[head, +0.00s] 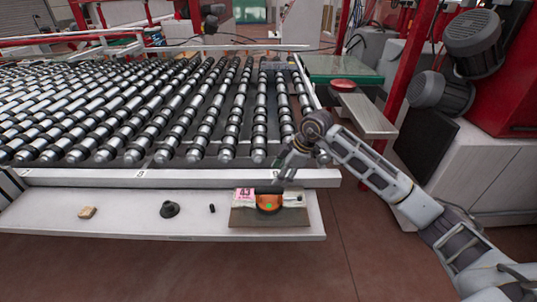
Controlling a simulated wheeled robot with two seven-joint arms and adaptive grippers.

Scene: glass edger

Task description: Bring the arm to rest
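My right arm comes in from the right side of the head view and reaches to the front edge of the roller table. Its gripper (282,178) points down and left, just above and behind a round orange part (268,203) with a green dot. The fingers are small here and partly overlap a dark piece beside the orange part. I cannot tell whether they are open or shut, or touch anything. My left arm and gripper are not in view.
The orange part is on a grey-brown plate with a pink label (244,194), on the white front shelf (110,218). A tan block (87,212), a dark cone-shaped piece (170,209) and a small black piece (212,208) lie left. The roller table (130,180) is behind; floor is open in front.

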